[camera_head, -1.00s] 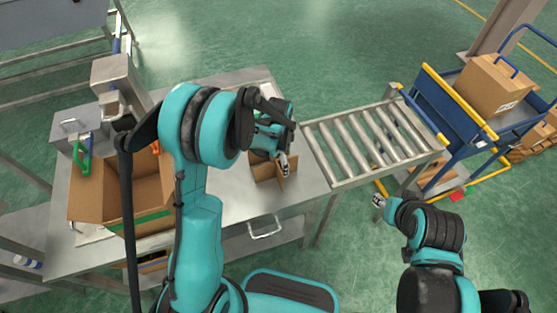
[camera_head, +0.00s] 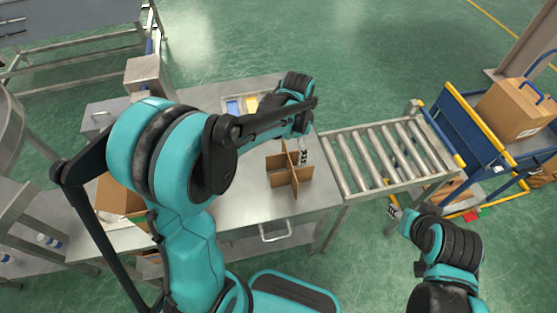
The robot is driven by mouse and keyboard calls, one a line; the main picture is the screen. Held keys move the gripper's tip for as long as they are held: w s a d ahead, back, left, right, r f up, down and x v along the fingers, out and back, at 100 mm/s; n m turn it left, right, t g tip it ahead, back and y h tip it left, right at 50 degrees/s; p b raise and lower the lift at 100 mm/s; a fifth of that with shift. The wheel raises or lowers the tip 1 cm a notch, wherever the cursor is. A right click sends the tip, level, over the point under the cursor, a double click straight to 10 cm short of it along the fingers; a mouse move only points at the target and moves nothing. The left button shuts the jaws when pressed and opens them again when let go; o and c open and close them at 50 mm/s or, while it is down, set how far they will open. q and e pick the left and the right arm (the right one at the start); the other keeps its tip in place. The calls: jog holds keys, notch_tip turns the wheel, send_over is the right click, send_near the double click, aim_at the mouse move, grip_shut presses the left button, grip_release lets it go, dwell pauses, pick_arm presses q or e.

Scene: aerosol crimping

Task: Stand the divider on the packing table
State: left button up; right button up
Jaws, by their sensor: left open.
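The brown cardboard divider (camera_head: 282,178), a cross of interlocked panels, stands upright on the steel packing table (camera_head: 236,205), near its right end. My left gripper (camera_head: 303,156) is open at the far side of the divider, close to its upper edges. Whether it touches the divider cannot be told. My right gripper (camera_head: 394,211) is low at the right, beyond the table's edge and away from the divider. It is too small to tell whether its jaws are open.
An open cardboard box (camera_head: 117,196) stands at the table's left, mostly behind my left arm. A tray with blue and yellow items (camera_head: 251,103) lies at the back. A roller conveyor (camera_head: 377,158) adjoins the table's right end. A blue cart (camera_head: 470,128) carries a closed carton (camera_head: 512,110).

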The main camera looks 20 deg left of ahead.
pick_arm(q)
jog(key=s+a+r+n+t, duration=0.1)
jog(key=s+r+n+t, duration=0.2)
jog(key=s, duration=0.5)
jog(key=s+a+r+n+t, duration=0.2)
jog(key=s+r+n+t, duration=0.1)
jog(key=s+r+n, duration=0.2)
jog(key=shift+s+r+n, duration=0.3)
jog(key=shift+s+n, duration=0.7)
jog(key=shift+s, duration=0.55)
